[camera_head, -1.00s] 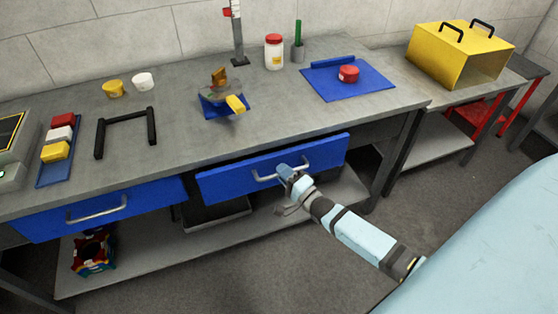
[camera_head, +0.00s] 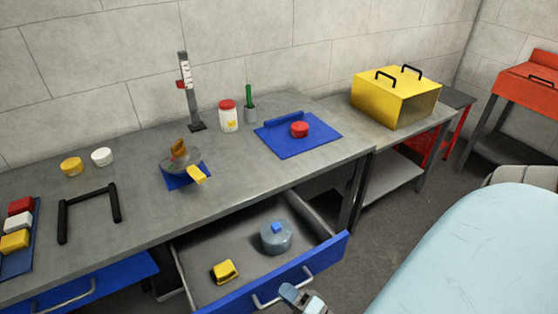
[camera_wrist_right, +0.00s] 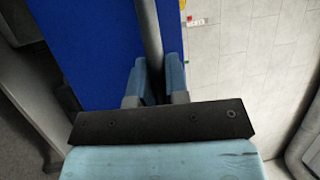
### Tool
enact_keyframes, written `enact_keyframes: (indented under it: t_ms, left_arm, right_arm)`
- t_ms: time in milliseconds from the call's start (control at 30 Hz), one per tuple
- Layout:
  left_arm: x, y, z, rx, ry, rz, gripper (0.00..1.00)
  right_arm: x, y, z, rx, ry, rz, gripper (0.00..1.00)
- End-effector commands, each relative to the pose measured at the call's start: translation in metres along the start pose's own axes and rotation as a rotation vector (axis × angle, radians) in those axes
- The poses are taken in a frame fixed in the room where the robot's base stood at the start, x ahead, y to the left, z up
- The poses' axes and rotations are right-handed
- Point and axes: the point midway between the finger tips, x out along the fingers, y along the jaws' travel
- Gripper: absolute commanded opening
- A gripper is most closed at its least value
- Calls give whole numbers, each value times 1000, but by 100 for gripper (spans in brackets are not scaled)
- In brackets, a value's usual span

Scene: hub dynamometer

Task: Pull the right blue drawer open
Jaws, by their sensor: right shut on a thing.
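The right blue drawer (camera_head: 330,262) is pulled well out from under the grey bench. Inside it lie a yellow object (camera_head: 224,271) at the front left and a grey-blue round container with a blue knob (camera_head: 276,237) toward the back. My right gripper (camera_head: 302,297) is at the drawer's silver handle (camera_head: 268,300), at the bottom edge of the head view. In the right wrist view the fingers (camera_wrist_right: 158,82) are closed around the handle bar (camera_wrist_right: 150,35), against the blue drawer front (camera_wrist_right: 95,45). My left gripper is not in view.
The left blue drawer (camera_head: 90,290) is at the lower left. On the bench (camera_head: 140,150) are a black frame (camera_head: 90,210), a balance-like item on a blue base (camera_head: 185,165), a jar (camera_head: 228,117) and a blue mat (camera_head: 325,130). A yellow box (camera_head: 395,98) stands at right.

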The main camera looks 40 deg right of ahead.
Motion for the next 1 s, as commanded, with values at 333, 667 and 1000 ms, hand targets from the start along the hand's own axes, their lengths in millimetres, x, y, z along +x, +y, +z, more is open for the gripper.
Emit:
enact_keyframes:
  t_ms: [333,667,1000]
  left_arm:
    - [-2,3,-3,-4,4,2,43]
    - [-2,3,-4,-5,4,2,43]
    - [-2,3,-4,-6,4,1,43]
  right_arm:
    - [-8,-2,3,-1,0,0,0]
    - [-8,-2,3,-1,0,0,40]
    - [-8,-1,4,0,0,-1,40]
